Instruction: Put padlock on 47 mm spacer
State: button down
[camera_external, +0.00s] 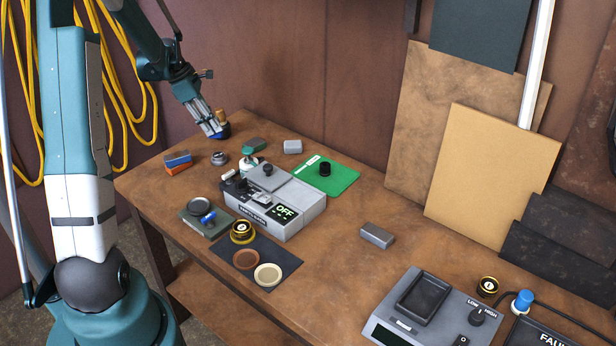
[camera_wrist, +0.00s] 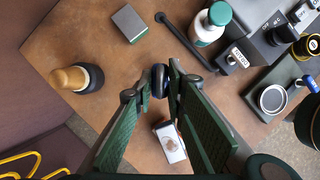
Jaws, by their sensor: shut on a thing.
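My gripper (camera_external: 215,132) hangs over the far left of the table, with its jaws shut on a small dark blue thing (camera_external: 218,134). In the wrist view the held thing (camera_wrist: 160,80) shows as a dark, rounded piece between the fingertips. Whether it is the padlock I cannot tell for certain. No size marking is readable, so I cannot pick out the 47 mm spacer.
A wooden-knobbed stamp (camera_wrist: 75,78) stands close beside the gripper. A white bottle with a green cap (camera_wrist: 210,25) stands beside the grey OFF device (camera_external: 275,203). A dark grey block (camera_external: 377,235) lies on clear table at the middle right.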

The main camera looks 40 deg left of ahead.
aim_at(212, 138)
jog(key=shift+f, duration=1.75)
jog(key=shift+f, duration=1.9)
jog(key=shift+f+b, duration=0.2)
jog(key=shift+b, duration=0.1)
jog(key=c, duration=2.3)
grip_release()
jog(key=shift+r, duration=0.1)
jog(key=shift+r, duration=0.1)
jog(key=v, duration=1.2)
jog(key=shift+p, duration=0.35)
